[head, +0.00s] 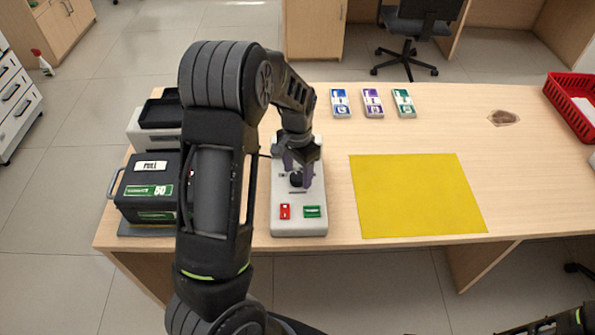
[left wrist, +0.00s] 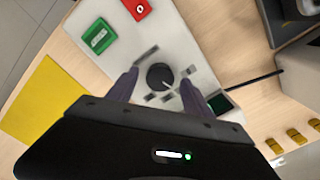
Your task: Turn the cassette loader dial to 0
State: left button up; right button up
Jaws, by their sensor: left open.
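The cassette loader (head: 299,226) is a pale panel on the counter, with a red button (head: 285,211) and a green button (head: 312,211) at its near end. Its dark round dial (left wrist: 160,76) shows in the left wrist view with a pointer mark and grey labels around it, too small to read. My left gripper (head: 297,172) is open above the dial. In the left wrist view its fingertips (left wrist: 157,82) stand on either side of the dial, apart from it. In the head view the gripper partly hides the dial.
A yellow mat (head: 415,195) lies to the right. Several small cards (head: 373,103) lie at the back; a red basket (head: 573,103) is far right.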

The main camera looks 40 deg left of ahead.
pick_arm(q)
jog(key=shift+f, duration=0.35)
grip_shut()
dwell(0.5)
